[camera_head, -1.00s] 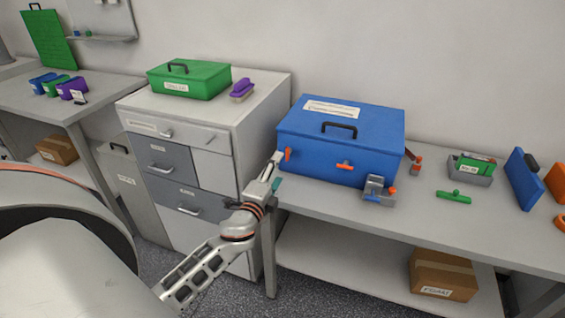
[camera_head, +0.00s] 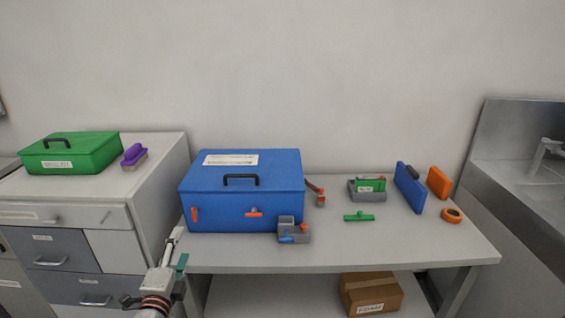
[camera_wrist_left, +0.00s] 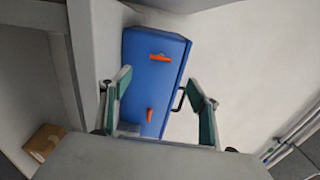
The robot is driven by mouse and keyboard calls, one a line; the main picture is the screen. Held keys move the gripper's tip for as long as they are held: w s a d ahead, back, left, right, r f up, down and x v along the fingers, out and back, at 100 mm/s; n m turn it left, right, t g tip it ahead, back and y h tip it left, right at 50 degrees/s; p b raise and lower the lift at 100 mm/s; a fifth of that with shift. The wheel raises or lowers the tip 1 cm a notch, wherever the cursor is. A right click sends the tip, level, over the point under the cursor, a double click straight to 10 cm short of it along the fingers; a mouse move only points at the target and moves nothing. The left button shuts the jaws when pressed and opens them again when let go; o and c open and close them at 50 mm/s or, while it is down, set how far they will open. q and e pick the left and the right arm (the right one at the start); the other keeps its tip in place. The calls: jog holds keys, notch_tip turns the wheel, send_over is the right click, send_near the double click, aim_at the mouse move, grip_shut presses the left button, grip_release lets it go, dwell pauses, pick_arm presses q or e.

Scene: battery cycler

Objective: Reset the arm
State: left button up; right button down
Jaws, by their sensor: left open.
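My left gripper (camera_head: 179,250) comes up from the bottom of the head view, in front of the left end of the workbench. In the left wrist view its two green-padded fingers (camera_wrist_left: 163,100) stand wide apart with nothing between them held. The blue box (camera_head: 242,190) with a black handle sits shut on the bench, beyond and to the right of the gripper. It also shows past the fingers in the left wrist view (camera_wrist_left: 155,75), appearing turned on its side. The gripper looks apart from the box. My right gripper is not in view.
The workbench (camera_head: 400,245) carries a grey fixture (camera_head: 293,233), a green T-shaped piece (camera_head: 359,217), a grey holder (camera_head: 366,196), a blue panel (camera_head: 409,188) and an orange ring (camera_head: 452,215). Drawers (camera_head: 62,249) stand at left, a sink (camera_head: 520,160) at right. A cardboard box (camera_head: 370,293) is below.

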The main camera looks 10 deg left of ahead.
pick_arm(q)
jog(key=s+d+f+n+g+h, duration=0.6)
jog(key=s+d+f+n, duration=0.5)
jog(key=s+d+f, duration=0.9)
notch_tip(320, 180, down, 3)
jog(key=shift+s+d+f+g+h, duration=0.1)
jog(key=shift+s+d+g+h, duration=0.15)
jog(key=shift+s+g+h, duration=0.2)
